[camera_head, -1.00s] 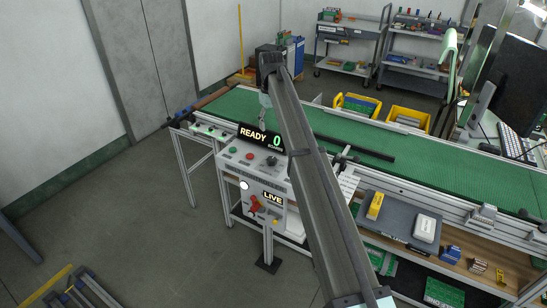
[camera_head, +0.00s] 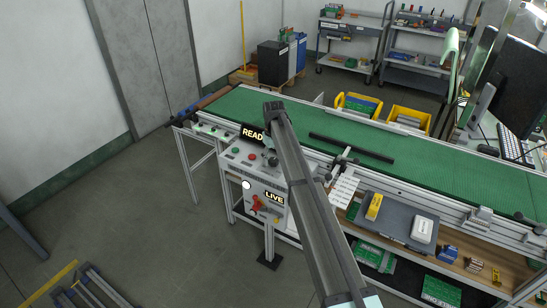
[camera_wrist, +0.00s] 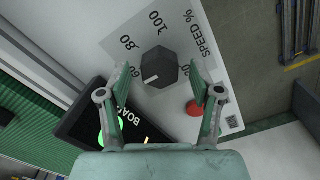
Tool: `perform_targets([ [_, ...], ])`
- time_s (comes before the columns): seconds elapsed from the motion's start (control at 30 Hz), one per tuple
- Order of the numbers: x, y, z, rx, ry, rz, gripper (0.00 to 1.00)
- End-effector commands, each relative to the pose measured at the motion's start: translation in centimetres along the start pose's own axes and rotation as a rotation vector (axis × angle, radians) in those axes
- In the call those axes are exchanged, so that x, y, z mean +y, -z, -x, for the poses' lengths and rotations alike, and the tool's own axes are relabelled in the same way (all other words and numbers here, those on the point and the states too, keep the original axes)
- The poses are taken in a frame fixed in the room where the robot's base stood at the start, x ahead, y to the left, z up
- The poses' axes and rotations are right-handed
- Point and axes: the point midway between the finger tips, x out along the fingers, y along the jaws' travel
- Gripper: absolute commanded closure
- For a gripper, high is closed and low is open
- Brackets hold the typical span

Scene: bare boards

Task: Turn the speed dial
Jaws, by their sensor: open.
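The speed dial is a dark knob (camera_wrist: 159,68) with a white pointer mark, on a light panel labelled "SPEED %" with numbers around it in the wrist view. My gripper (camera_wrist: 162,78) is open, with one green finger on each side of the knob; I cannot tell whether either finger touches it. In the head view the control box (camera_head: 262,172) stands at the front of the conveyor, and my arm reaches down over it. The dial (camera_head: 271,160) is small there and partly hidden by my gripper.
A red button (camera_wrist: 194,107) sits close to the right finger. The display (camera_wrist: 100,125) is beside the left finger. The green conveyor (camera_head: 350,135) runs behind the box. A red switch (camera_head: 256,203) is on the box's front.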

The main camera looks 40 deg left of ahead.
Motion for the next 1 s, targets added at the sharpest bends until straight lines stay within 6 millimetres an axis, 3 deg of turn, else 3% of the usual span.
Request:
perform_targets([
  [0.3, 0.0, -0.01, -0.35, 0.0, 0.0, 0.0, 0.35],
  [0.33, 0.0, 0.0, -0.35, 0.0, 0.0, 0.0, 0.39],
  [0.5, 0.0, -0.01, -0.33, 0.0, 0.0, 0.0, 0.96],
  [1.0, -0.02, -0.02, -0.44, -0.001, 0.001, 0.077, 0.95],
])
